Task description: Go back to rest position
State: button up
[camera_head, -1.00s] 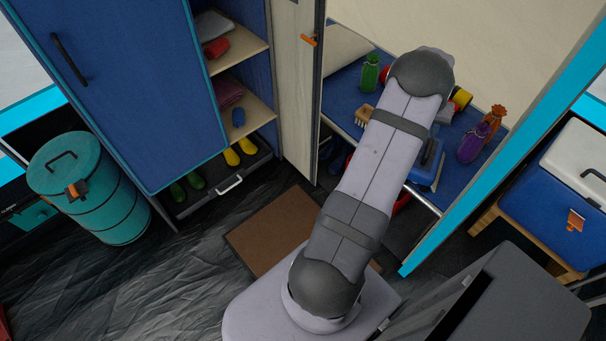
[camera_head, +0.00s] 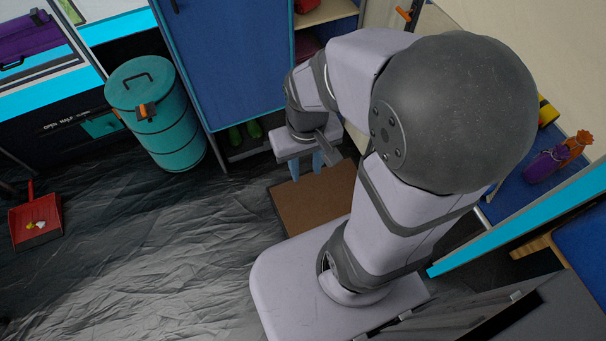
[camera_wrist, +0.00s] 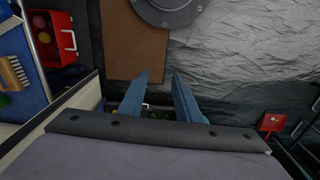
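My gripper (camera_head: 306,168) hangs from the folded arm, in front of the blue cabinet and above the brown mat. Its blue fingers point down. In the wrist view my gripper (camera_wrist: 160,80) shows two blue fingers standing apart with a clear gap between them. Nothing is held. Beyond the gap I see dark floor sheeting and the edge of the mat. The large dark elbow joint of my arm hides much of the shelf and table area in the head view.
The brown mat (camera_head: 314,200) lies on dark, wrinkled floor sheeting. A teal barrel (camera_head: 158,118) stands left of the blue cabinet (camera_head: 228,60). A red dustpan (camera_head: 36,222) lies at far left. A purple bottle (camera_head: 545,164) stands on the right-hand table. Open floor lies at lower left.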

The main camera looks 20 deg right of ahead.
jog(key=shift+s+a+n, duration=0.3)
jog(key=shift+s+a, duration=0.55)
jog(key=shift+s, duration=0.1)
notch_tip(320, 180, up, 23)
jog(key=p, duration=2.3)
notch_tip(320, 180, down, 13)
jog(key=b, duration=1.2)
jog(key=shift+r, duration=0.2)
jog(key=shift+c, duration=0.4)
